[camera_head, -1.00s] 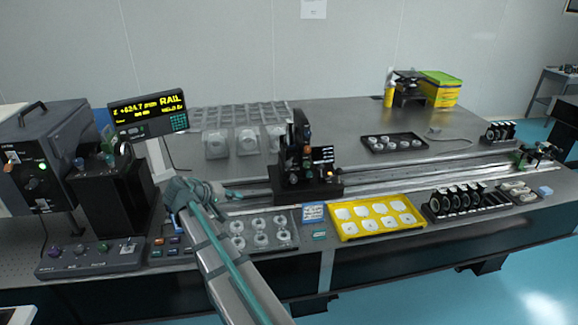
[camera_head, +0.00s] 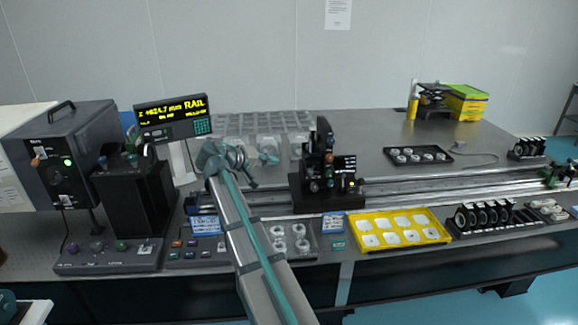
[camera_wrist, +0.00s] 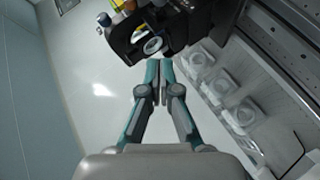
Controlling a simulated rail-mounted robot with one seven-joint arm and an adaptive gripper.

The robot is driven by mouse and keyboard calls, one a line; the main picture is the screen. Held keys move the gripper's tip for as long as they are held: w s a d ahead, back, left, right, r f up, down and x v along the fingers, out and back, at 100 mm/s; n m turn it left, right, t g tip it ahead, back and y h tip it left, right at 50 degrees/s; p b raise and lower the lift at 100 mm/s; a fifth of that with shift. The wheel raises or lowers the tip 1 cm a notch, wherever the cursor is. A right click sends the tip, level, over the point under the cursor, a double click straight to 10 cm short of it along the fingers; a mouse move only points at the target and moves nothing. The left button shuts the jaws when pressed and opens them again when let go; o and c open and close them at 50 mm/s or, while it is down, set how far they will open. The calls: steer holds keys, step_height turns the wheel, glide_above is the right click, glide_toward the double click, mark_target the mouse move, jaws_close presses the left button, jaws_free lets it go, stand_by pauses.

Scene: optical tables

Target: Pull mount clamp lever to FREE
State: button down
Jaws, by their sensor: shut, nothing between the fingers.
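The black mount (camera_head: 322,168) stands upright on the rail and carries several coloured knobs. In the wrist view a dark mount body (camera_wrist: 190,22) with a pale round ring on its face lies just beyond my fingertips. I cannot pick out the clamp lever or its FREE marking in either view. My gripper (camera_head: 252,183) is left of the mount in the head view, apart from it and above the bench. In the wrist view my gripper (camera_wrist: 160,64) has its teal fingertips together with nothing between them. They appear close below the ring; contact cannot be told.
A display (camera_head: 172,115) reads RAIL. A black box instrument (camera_head: 60,155) stands at left. Lens holders (camera_head: 485,216) stand to the right.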

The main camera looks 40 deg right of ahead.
steer(key=p, duration=0.3)
glide_toward(311, 170)
steer(key=w+d, duration=0.4)
steer(key=w, duration=0.1)
steer(key=s+d+f, duration=0.1)
steer(key=s+d+f+p, duration=0.1)
steer(key=f, duration=0.1)
steer(key=shift+s, duration=0.1)
steer(key=shift+s+r+n+t, duration=0.1)
steer(key=shift+s+n+t, duration=0.15)
steer(key=shift+n+t, duration=0.05)
